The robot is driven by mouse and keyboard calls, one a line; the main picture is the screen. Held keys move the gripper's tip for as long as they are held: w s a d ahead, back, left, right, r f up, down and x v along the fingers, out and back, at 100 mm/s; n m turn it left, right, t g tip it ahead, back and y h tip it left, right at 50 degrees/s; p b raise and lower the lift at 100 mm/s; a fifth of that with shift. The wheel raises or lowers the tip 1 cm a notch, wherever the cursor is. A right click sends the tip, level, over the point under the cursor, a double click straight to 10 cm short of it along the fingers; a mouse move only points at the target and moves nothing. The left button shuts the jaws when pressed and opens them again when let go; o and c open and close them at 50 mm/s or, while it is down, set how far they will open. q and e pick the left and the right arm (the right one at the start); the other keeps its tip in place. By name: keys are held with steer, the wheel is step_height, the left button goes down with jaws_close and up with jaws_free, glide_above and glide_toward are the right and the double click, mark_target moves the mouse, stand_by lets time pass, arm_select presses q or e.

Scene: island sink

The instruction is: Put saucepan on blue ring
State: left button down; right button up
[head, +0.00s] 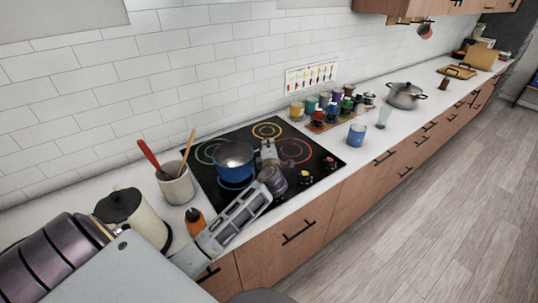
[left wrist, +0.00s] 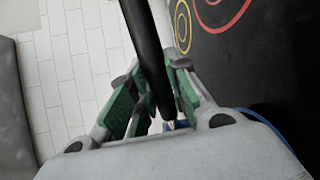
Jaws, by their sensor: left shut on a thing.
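The blue saucepan (head: 234,170) is upright at the front left of the black cooktop (head: 325,164). I cannot tell whether it touches the surface. My left gripper (head: 268,154) is just right of the pan. In the left wrist view its green-padded fingers (left wrist: 156,108) are shut on the pan's black handle (left wrist: 146,50). No blue ring shows clearly in the head view; the pan covers the front left area. A blue curved edge (left wrist: 275,118) shows behind the gripper in the left wrist view, pan or ring unclear. My right gripper is not in view.
Green (head: 206,152), yellow (head: 267,130) and red (head: 296,150) rings mark the cooktop. A blue mug (head: 357,134) and several jars stand to the right.

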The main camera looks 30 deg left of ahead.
arm_select(q)
steer(key=shift+f, duration=1.75)
steer(key=c, duration=1.3)
jaws_free()
steer(key=shift+c, duration=0.2)
steer(key=shift+s+d, duration=0.1)
steer(key=b+v, duration=0.1)
steer(key=v, duration=1.1)
